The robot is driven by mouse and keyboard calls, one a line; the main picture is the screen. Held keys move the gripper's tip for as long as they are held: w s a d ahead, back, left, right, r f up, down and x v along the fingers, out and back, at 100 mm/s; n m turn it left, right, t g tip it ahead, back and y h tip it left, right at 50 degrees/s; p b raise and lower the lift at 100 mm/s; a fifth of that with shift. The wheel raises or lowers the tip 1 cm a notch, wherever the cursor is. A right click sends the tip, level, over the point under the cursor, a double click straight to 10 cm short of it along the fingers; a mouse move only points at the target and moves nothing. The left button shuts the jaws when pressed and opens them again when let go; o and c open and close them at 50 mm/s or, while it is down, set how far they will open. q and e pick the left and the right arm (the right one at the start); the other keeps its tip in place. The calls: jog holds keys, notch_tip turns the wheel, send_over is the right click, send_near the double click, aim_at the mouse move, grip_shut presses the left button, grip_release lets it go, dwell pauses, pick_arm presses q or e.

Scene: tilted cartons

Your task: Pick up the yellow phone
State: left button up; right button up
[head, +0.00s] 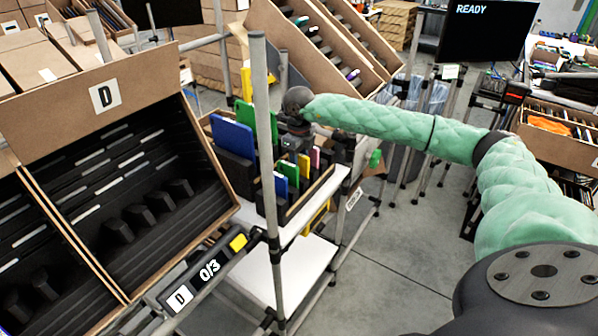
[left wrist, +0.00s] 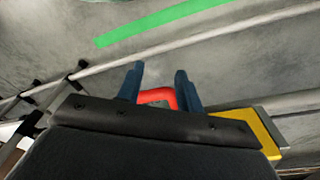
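A small yellow phone (head: 303,166) stands upright among other coloured phones in the carton on the white shelf in the head view. My right arm, in a green sleeve, comes in from the right. My right gripper (head: 296,128) is over the far side of that carton, above and behind the yellow phone. Its fingers are too small and dark to tell open from shut. My left gripper (left wrist: 160,78) shows only in the left wrist view. Its two blue fingers are apart, with a red bar (left wrist: 158,96) showing between their bases; I cannot tell whether they touch it.
A blue phone (head: 233,138) and a green phone (head: 264,122) stand in the same carton. A grey post (head: 263,150) rises in front of it. A tilted black-lined carton marked D (head: 105,95) is at left.

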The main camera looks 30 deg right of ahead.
grip_shut()
jog(key=shift+r, duration=0.1)
dwell(0.3)
